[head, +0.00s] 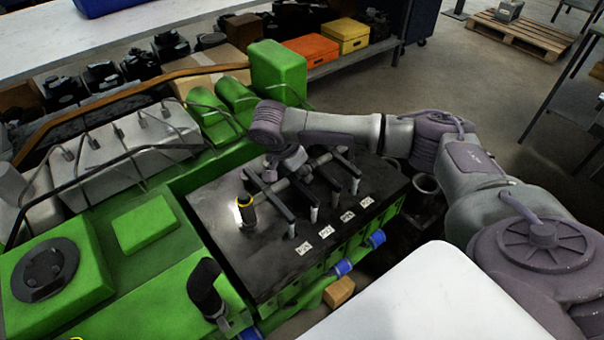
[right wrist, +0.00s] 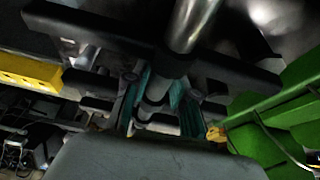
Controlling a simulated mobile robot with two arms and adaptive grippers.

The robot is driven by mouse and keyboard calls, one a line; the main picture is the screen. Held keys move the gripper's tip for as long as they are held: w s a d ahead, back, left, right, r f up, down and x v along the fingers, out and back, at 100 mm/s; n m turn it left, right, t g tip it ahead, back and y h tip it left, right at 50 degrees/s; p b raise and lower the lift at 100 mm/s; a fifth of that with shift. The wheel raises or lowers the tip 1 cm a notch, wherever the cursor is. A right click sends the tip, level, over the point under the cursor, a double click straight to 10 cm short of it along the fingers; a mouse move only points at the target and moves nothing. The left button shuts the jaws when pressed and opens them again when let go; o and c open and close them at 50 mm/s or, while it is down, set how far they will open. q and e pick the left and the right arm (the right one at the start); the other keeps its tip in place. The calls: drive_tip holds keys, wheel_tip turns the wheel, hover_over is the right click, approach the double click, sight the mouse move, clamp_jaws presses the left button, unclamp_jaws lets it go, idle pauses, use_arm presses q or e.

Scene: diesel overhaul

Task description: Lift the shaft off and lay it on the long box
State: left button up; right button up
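The shaft (head: 303,172) is a grey metal rod with several dark rocker arms, running diagonally over the black top plate (head: 225,250) of the green engine. In the right wrist view the bright rod (right wrist: 196,22) passes between dark arms. My right gripper (head: 282,167) reaches down over the middle of the shaft. In the right wrist view its teal-padded fingers (right wrist: 160,105) stand on either side of the rod; whether they press on it cannot be told. My left gripper is not in view. A brown cardboard box (head: 207,64) stands behind the engine; I cannot tell whether it is the long box.
A bright yellow-and-black part (head: 245,210) stands at the shaft's left end. White labels (head: 326,232) lie along the plate. A green block (head: 278,72) rises behind. Orange (head: 312,49) and yellow (head: 346,35) boxes stand on the rear shelf. A white surface (head: 410,305) fills the lower front.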

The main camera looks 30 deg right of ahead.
clamp_jaws()
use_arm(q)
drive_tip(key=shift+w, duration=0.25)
use_arm(e)
drive_tip(key=shift+w+r, duration=0.1)
drive_tip(key=shift+r, duration=1.25)
drive_tip(key=shift+d+r, duration=0.2)
drive_tip(key=shift+r, duration=0.7)
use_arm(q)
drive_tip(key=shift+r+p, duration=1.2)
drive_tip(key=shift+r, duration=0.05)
use_arm(e)
drive_tip(key=s+d+r, duration=0.8)
drive_tip(key=shift+d+r, duration=0.15)
drive_tip(key=shift+r, duration=0.25)
